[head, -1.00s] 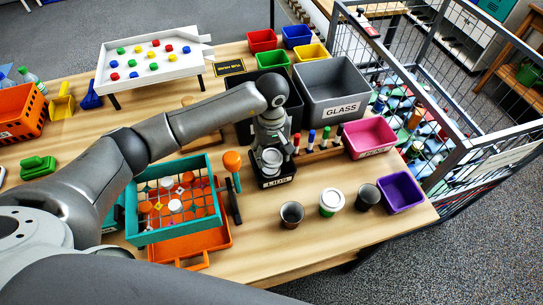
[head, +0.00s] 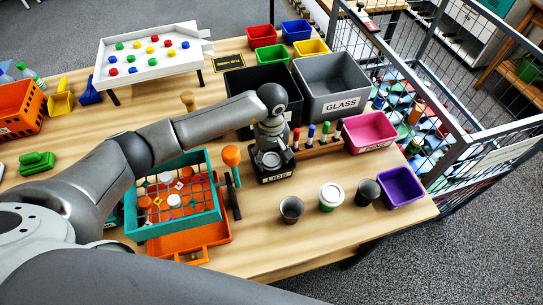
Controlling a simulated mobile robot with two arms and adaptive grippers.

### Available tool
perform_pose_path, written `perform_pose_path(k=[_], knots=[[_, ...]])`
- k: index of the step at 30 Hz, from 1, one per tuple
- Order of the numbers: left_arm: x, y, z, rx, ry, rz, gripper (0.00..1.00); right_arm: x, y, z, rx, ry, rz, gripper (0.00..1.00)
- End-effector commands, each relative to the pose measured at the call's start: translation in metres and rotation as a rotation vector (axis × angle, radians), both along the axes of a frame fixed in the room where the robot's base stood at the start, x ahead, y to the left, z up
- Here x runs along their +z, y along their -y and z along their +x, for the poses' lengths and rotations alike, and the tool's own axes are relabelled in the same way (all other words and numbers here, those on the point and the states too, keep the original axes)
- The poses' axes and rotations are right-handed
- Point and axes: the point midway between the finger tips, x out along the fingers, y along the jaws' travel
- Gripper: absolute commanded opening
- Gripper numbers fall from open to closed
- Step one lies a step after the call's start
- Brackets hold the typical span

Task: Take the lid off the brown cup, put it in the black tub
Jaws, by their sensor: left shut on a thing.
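My left gripper (head: 270,152) points down over the small black tub labelled LIDS (head: 277,179). It is shut on a pale round lid (head: 271,161), which is at the tub's opening. The fingers and arm partly hide the lid and the tub's inside, so I cannot tell whether the lid touches the bottom. The brown cup (head: 291,211) stands upright and open, without a lid, in front of the tub. My right gripper is not in view.
A green cup with a white lid (head: 331,196) and a dark cup (head: 367,193) stand to the right, near the purple bin (head: 401,187). A marker rack (head: 318,148) and pink bin (head: 370,132) are behind. A teal basket (head: 172,224) is at left.

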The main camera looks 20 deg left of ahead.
Motion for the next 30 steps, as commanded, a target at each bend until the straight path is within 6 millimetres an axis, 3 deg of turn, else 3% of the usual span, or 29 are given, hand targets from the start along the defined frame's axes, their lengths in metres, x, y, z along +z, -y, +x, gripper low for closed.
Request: perform_pose_path(k=[3, 4, 6, 15, 22, 24, 30], knots=[[0.000, 0.000, 0.000, 0.000, 0.000, 0.000, 0.26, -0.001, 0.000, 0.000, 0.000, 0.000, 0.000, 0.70], [0.000, 0.000, 0.000, 0.000, 0.000, 0.000, 0.59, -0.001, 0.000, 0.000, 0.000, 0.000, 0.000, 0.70], [0.000, 0.000, 0.000, 0.000, 0.000, 0.000, 0.64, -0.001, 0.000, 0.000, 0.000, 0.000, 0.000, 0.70], [0.002, 0.000, 0.000, 0.000, 0.000, 0.000, 0.64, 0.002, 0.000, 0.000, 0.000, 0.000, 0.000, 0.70], [0.018, 0.001, -0.001, 0.000, -0.002, -0.001, 0.64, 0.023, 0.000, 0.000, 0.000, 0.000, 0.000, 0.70], [0.028, 0.000, 0.003, -0.002, 0.009, -0.001, 0.64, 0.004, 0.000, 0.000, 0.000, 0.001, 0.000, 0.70], [0.075, 0.000, 0.002, -0.002, 0.007, 0.000, 0.64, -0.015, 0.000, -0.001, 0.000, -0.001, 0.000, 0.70]])
